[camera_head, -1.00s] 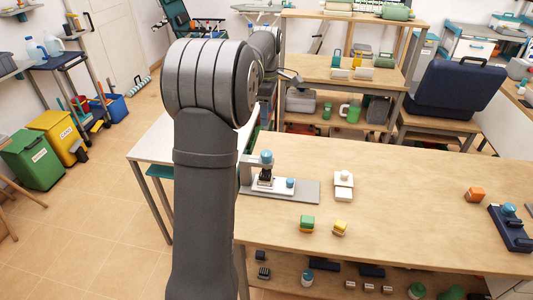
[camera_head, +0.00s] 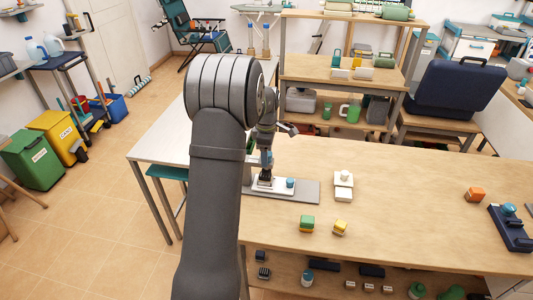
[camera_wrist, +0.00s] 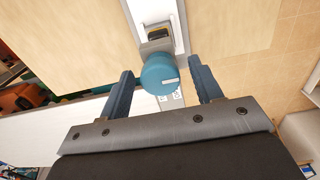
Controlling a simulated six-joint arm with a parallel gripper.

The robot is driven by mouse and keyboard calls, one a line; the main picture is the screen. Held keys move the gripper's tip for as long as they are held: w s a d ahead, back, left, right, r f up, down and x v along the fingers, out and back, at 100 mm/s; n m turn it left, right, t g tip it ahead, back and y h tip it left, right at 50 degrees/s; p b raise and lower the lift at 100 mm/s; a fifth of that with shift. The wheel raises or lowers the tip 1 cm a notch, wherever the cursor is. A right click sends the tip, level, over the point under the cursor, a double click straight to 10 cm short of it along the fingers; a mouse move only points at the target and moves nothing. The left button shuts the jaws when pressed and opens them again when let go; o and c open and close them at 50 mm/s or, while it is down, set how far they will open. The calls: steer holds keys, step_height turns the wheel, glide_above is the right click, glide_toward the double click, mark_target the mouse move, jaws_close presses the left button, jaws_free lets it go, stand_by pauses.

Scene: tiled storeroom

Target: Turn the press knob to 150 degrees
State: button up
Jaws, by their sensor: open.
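The press knob (camera_wrist: 159,74) is a round teal cap with a white pointer line, seen from above in the wrist view. My gripper (camera_wrist: 163,82) is open there, one blue finger on each side of the knob with visible gaps. The fingers do not appear to touch it. The press (camera_head: 272,184) stands on a grey base plate (camera_head: 306,192) at the left of the wooden table in the head view. There my gripper (camera_head: 267,160) is at the press top, and the knob is mostly hidden. Small printed marks show beside the knob in the wrist view.
A white piece (camera_head: 343,178) stands right of the press. An orange block (camera_head: 475,195) and a dark blue device (camera_head: 511,228) are at the right. The table middle is clear.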

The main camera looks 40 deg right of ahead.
steer(key=shift+f, duration=0.1)
steer(key=c, duration=1)
